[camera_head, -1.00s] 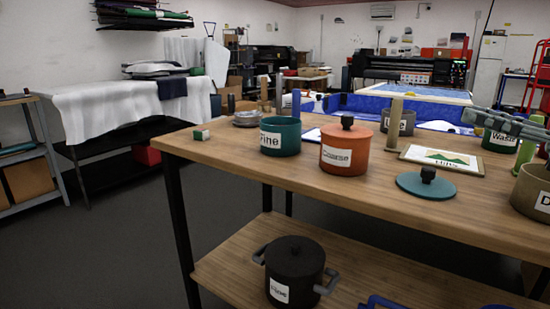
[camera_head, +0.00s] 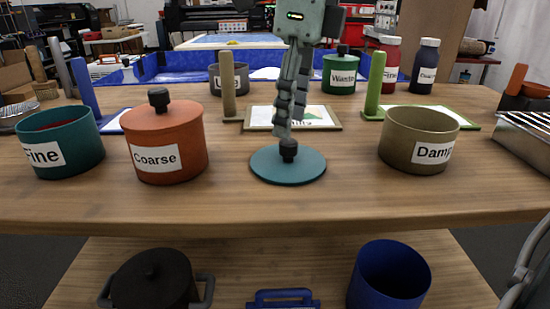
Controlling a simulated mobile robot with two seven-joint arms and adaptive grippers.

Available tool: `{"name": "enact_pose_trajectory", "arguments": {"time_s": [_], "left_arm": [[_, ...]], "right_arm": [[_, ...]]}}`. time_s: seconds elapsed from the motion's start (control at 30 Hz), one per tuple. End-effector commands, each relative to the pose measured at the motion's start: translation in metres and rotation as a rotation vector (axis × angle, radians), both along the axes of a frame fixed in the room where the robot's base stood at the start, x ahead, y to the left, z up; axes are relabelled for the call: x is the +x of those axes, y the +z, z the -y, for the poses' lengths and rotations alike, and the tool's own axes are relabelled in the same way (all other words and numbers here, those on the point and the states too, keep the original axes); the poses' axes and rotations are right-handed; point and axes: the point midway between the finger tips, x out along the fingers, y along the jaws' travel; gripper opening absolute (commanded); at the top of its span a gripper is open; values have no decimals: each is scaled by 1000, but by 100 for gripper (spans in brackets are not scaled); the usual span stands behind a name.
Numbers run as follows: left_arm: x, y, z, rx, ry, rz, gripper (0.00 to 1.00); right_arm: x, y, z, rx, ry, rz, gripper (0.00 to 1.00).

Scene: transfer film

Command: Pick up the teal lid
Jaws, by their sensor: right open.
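The teal lid (camera_head: 306,170) lies flat on the wooden table near its front, with a black knob (camera_head: 288,151) standing up at its centre. My right gripper (camera_head: 286,130) points down from above, with its fingertips right at the top of the knob. From this angle its fingers overlap, so the gap between them is hard to see and I cannot tell whether they touch the knob. My right gripper is open. My left gripper is not in view.
An orange Coarse pot (camera_head: 165,145) and a teal Fine pot (camera_head: 64,145) stand left of the lid. An olive open pot (camera_head: 417,140) stands to the right. A framed sign (camera_head: 318,118) lies behind. The table front (camera_head: 240,208) is bare.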

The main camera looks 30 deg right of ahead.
Motion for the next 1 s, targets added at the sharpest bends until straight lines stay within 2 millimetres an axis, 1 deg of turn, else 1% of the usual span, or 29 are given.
{"name": "enact_pose_trajectory", "arguments": {"time_s": [0.17, 0.3, 0.4, 0.5, 0.67, 0.77, 1.0], "left_arm": [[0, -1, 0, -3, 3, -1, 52], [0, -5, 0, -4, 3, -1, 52], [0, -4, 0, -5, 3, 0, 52], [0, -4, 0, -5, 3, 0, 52], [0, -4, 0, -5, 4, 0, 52], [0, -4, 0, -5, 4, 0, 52], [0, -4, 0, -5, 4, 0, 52]], "right_arm": [[3, -22, 2, 2, 1, -2, 49], [7, -44, 4, 1, 2, -1, 49], [8, -54, 3, 3, 2, 1, 49], [8, -57, 3, 2, 2, 2, 49], [9, -57, 3, 3, 2, 3, 49], [9, -57, 3, 3, 2, 3, 39], [9, -56, 3, 4, 2, 4, 9]]}}
